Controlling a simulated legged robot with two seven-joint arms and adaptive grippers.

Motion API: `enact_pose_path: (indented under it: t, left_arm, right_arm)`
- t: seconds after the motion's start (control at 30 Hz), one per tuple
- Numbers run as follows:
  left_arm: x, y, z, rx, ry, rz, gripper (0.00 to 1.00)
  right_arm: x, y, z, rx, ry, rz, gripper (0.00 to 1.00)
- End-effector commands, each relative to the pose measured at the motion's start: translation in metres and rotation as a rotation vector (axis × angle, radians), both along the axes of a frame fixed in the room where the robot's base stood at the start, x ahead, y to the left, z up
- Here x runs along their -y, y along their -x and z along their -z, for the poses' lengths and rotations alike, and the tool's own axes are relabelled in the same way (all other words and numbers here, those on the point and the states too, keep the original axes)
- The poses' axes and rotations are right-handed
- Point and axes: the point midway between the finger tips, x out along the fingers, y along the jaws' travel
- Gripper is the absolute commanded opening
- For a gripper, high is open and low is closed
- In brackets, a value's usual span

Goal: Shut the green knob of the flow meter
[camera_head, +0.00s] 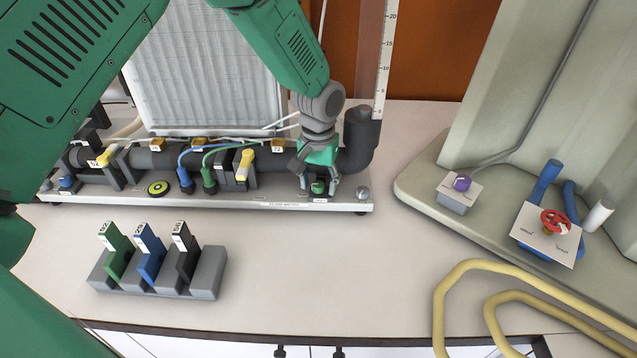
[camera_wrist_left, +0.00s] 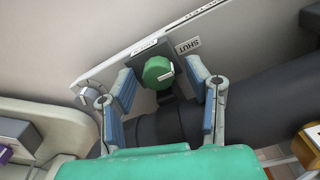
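In the head view the knob (camera_head: 318,187) shows low between the fingers at the right end of the flow meter board (camera_head: 250,204). My left gripper (camera_head: 318,183) is open, pointing down over the knob. In the left wrist view its two fingers (camera_wrist_left: 163,90) stand on either side of the knob, with gaps and no clear contact. My right gripper is not in view.
A black pipe (camera_head: 361,140) rises just right of the gripper. A grey holder (camera_head: 208,277) with green, blue and black plates stands at front left. A grey-green panel with a red valve (camera_head: 555,222) and a yellow hose (camera_head: 480,266) are at right. The middle bench is clear.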

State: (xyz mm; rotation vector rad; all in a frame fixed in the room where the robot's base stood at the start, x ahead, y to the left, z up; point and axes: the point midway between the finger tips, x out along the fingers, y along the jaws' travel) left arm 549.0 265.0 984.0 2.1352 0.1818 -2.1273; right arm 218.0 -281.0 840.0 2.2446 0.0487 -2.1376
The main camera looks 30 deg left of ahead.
Motion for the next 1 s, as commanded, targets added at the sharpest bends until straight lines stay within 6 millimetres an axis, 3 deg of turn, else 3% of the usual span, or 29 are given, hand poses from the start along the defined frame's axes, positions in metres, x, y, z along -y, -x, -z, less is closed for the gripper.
enact_pose_path:
  t: [0.33,0.73,1.0]
  left_arm:
    - [0.0,0.002,-0.012,-0.001,0.0,-0.001,0.44]
    - [0.0,-0.001,-0.091,0.0,0.001,-0.001,0.44]
    - [0.0,-0.002,-0.116,-0.005,0.001,-0.001,0.44]
  right_arm:
    - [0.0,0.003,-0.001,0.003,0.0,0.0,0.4]
    - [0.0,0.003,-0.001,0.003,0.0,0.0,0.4]
    - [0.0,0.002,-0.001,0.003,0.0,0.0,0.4]
